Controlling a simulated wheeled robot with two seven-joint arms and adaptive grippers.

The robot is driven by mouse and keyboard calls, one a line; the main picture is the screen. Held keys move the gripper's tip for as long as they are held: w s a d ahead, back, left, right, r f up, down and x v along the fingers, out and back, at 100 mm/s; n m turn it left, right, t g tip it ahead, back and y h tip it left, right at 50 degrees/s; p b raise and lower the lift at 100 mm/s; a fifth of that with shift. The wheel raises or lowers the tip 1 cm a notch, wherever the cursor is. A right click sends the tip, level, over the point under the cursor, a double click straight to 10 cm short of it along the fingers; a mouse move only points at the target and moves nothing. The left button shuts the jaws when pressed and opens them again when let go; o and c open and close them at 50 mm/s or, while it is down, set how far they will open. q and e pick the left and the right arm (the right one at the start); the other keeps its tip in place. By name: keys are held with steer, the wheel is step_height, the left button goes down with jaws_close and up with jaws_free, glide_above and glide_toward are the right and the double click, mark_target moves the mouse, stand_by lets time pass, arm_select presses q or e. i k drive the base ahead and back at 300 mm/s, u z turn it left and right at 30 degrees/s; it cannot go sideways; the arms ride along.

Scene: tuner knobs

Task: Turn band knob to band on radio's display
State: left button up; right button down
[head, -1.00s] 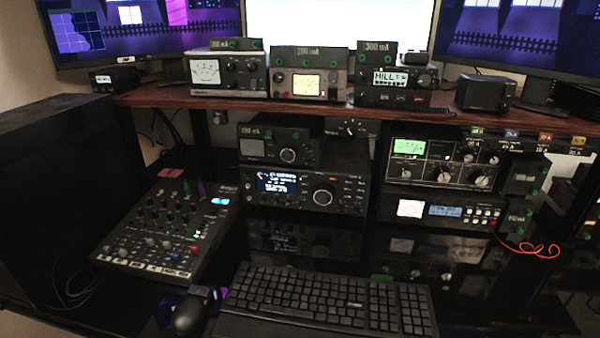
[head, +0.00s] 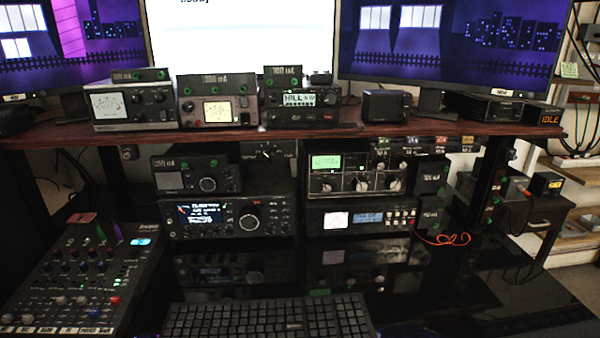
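A black radio (head: 232,217) with a lit blue display (head: 200,214) and a large round knob (head: 249,222) sits on the shelf left of centre. The display text is too small to read. To its right is a tuner (head: 357,174) with a green-lit meter (head: 326,162) and several pale knobs, among them a left one (head: 327,184), a middle one (head: 362,184) and a right one (head: 394,185). The knob labels are not legible, so I cannot tell which is the band knob. Neither of my grippers is in view.
A unit with a blue screen (head: 368,218) and a red cable (head: 443,239) sits under the tuner. A keyboard (head: 265,318) and a mixer (head: 80,270) are in front. A wooden shelf (head: 250,133) with meter boxes overhangs the tuner. Dark desk at lower right looks clear.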

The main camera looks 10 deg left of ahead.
mark_target(380, 164)
steer(key=z, duration=0.55)
steer(key=i, duration=0.95)
steer(key=u, duration=0.8)
